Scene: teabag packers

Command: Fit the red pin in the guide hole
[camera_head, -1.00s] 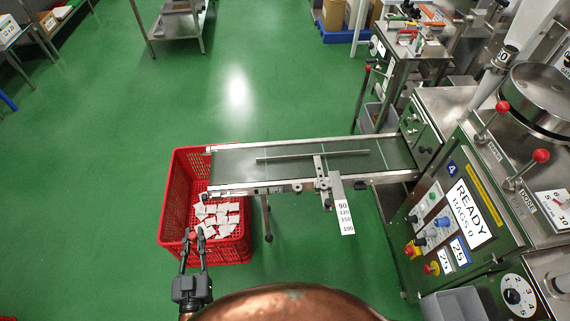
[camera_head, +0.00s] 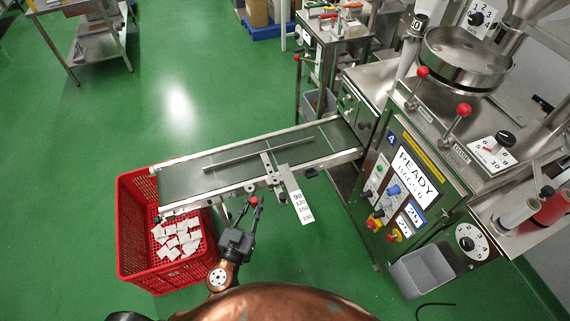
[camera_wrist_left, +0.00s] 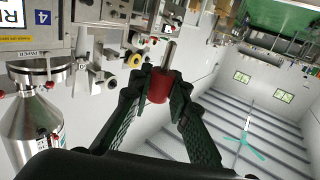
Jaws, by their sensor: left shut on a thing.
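My left gripper (camera_head: 252,204) is shut on the red pin (camera_head: 254,199). In the left wrist view the pin (camera_wrist_left: 159,86) shows a red head between the fingertips (camera_wrist_left: 160,90) and a bare metal shaft sticking out beyond them. In the head view, the gripper is in front of the conveyor's near side, left of the guide bracket (camera_head: 283,178) and its number scale (camera_head: 301,207). The pin appears apart from the bracket. The guide hole is too small to make out. My right gripper is not in view.
The conveyor (camera_head: 190,180) carries a long guide rail (camera_head: 240,157). A red crate (camera_head: 135,235) with white teabags (camera_head: 175,240) stands under its left end. The machine's control panel (camera_head: 400,190) and a grey bin (camera_head: 422,270) are at the right. Green floor shows below the conveyor.

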